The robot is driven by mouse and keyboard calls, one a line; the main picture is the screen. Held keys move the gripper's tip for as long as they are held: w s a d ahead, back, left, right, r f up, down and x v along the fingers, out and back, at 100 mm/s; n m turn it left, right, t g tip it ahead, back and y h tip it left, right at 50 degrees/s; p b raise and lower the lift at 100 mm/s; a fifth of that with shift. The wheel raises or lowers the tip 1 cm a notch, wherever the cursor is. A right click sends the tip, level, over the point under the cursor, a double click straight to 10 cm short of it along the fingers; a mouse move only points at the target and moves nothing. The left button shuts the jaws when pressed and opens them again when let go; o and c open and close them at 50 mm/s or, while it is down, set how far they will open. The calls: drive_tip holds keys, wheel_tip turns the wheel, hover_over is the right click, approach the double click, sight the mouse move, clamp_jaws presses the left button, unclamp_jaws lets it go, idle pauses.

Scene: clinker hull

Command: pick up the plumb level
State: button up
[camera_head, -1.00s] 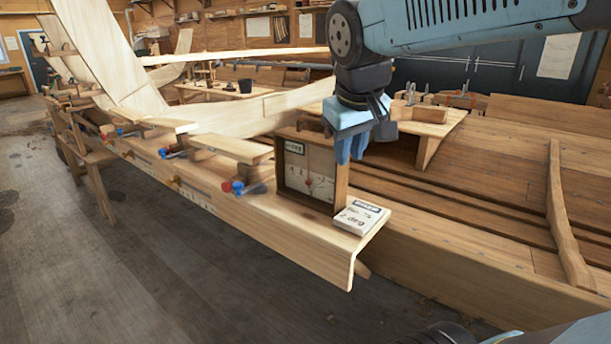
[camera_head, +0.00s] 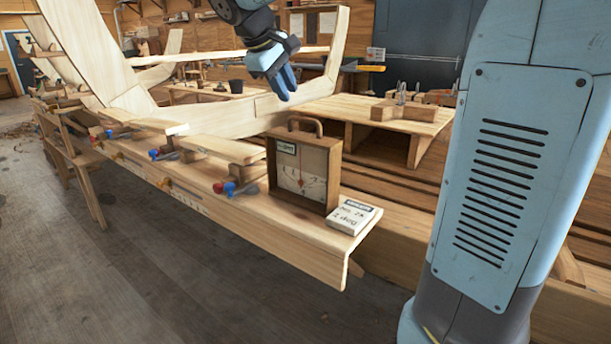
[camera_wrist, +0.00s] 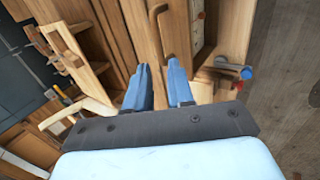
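The plumb level (camera_head: 326,172) is a wooden box with a pale dial face, a red pointer and an arched handle on top. It stands upright on the plank (camera_head: 345,241) of the hull's edge in the head view. My gripper (camera_head: 288,84) is above and behind the box, apart from it, with blue fingers. In the wrist view my gripper (camera_wrist: 161,72) shows a gap between its two fingers and nothing between them. The level's brown handle (camera_wrist: 154,22) shows just ahead of the fingertips, with part of its box and dial beside it.
A small labelled block (camera_head: 352,216) lies right of the level near the plank's end. A red and blue clamp (camera_head: 224,188) sits on its left. A wooden shelf (camera_head: 352,108) with blocks is behind. The floor (camera_head: 150,270) at front left is clear.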

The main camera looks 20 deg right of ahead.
sight(304, 120)
drive_tip(key=x, duration=1.1)
drive_tip(key=shift+d+f, duration=0.1)
drive_tip(key=shift+d, duration=0.1)
drive_tip(key=shift+c, duration=0.2)
clamp_jaws()
idle(1.0)
